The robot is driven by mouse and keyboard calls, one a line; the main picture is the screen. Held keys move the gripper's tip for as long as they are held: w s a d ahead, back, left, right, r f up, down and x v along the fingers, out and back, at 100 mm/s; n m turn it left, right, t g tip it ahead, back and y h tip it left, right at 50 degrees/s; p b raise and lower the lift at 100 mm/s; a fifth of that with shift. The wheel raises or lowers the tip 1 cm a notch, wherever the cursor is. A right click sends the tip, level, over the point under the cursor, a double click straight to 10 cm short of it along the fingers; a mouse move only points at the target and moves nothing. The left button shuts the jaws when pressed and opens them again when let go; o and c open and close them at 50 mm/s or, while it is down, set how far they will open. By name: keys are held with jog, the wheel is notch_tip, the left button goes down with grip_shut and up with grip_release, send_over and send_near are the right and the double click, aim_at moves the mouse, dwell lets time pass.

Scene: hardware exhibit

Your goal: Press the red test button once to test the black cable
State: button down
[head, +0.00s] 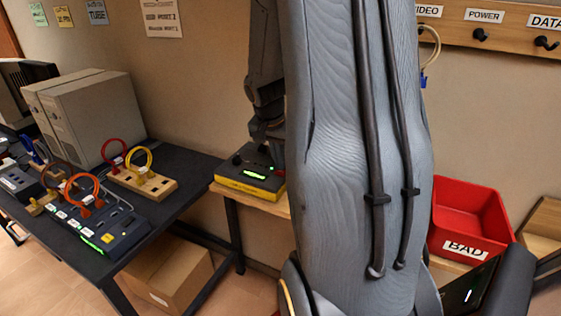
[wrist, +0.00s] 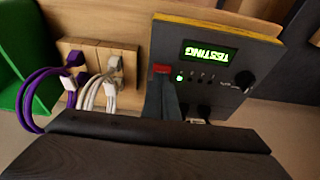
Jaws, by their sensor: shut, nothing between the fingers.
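The tester is a dark box with yellow edging (head: 250,186) on a wooden surface, partly hidden by my arm in the head view. In the wrist view the tester (wrist: 215,75) has a lit green screen (wrist: 209,53) reading "TESTING" upside down. The red button (wrist: 161,69) is at the panel's left side, next to a green light. My gripper (wrist: 164,92) is shut and empty, its fingertips right at the red button; I cannot tell whether they touch it. Dark plugs (wrist: 203,111) show at the tester's near edge; I cannot tell if they belong to the black cable.
Purple (wrist: 40,90) and white cables (wrist: 95,90) sit in wooden blocks left of the tester, near a green bin (wrist: 32,70). In the head view, a red bin labelled BAD (head: 466,220) stands right. A dark table (head: 175,212) with coloured cables stands left. Hooks (head: 480,35) line the wall.

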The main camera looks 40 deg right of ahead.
aim_at(275, 179)
jog(key=w+d+b+v, duration=0.1)
jog(key=b+v, duration=0.1)
jog(key=v, duration=1)
jog(key=shift+s+r, duration=0.25)
jog(key=s+a+f+n+y, duration=0.1)
jog(key=a+f+n, duration=0.3)
jog(key=a, duration=0.4)
jog(key=s+a+f+n+y, duration=0.1)
jog(key=s+a+f+n, duration=0.3)
jog(key=a, duration=0.5)
jog(key=s+a+f+n+y, duration=0.1)
jog(key=s+a+f+n, duration=0.1)
jog(key=a+f+n, duration=0.3)
jog(key=a, duration=0.3)
jog(key=shift+s+a+f+n, duration=0.15)
jog(key=shift+s+a+n, duration=0.15)
jog(key=shift+s+a, duration=0.05)
